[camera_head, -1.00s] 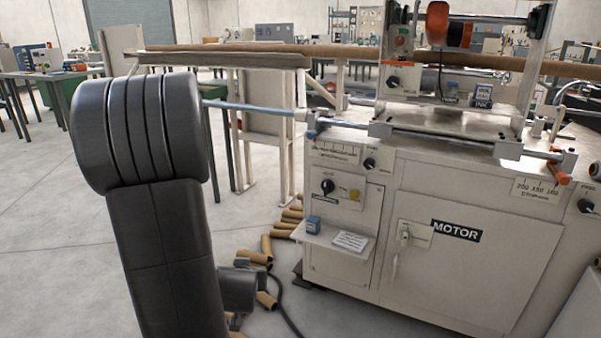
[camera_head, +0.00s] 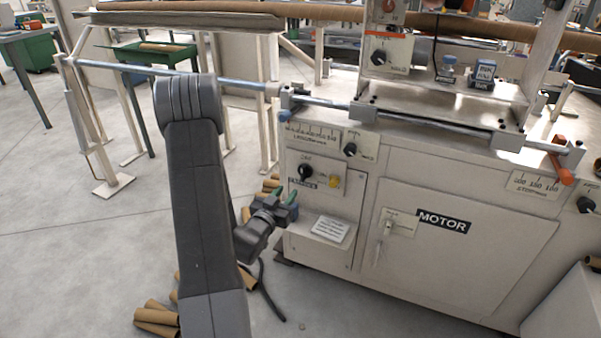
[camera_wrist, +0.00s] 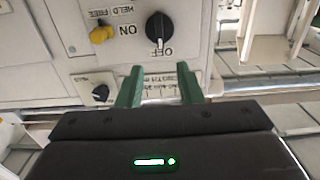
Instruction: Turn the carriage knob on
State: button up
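A black rotary knob (camera_head: 305,172) is on the small panel at the machine's left front, beside a yellow knob (camera_head: 334,181); the label under it is too small to read surely. In the wrist view, upside down, the black knob (camera_wrist: 158,27) has its light mark towards OFF, with ON to one side. The yellow knob (camera_wrist: 101,34) there is by HELD and FREE. My gripper (camera_head: 287,195) is below and in front of this panel. In the wrist view its green fingers (camera_wrist: 160,82) are apart and empty, short of the black knob.
Other black knobs are above the panel (camera_head: 350,150), on the upper unit (camera_head: 378,57) and at the far right (camera_head: 587,205). A shelf (camera_head: 310,238) with a placard juts out below the panel. Cardboard tubes (camera_head: 158,318) lie on the floor. A long rod (camera_head: 140,69) runs left.

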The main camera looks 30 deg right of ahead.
aim_at(302, 172)
jog(key=x, duration=1.1)
jog(key=shift+b, duration=0.4)
grip_shut()
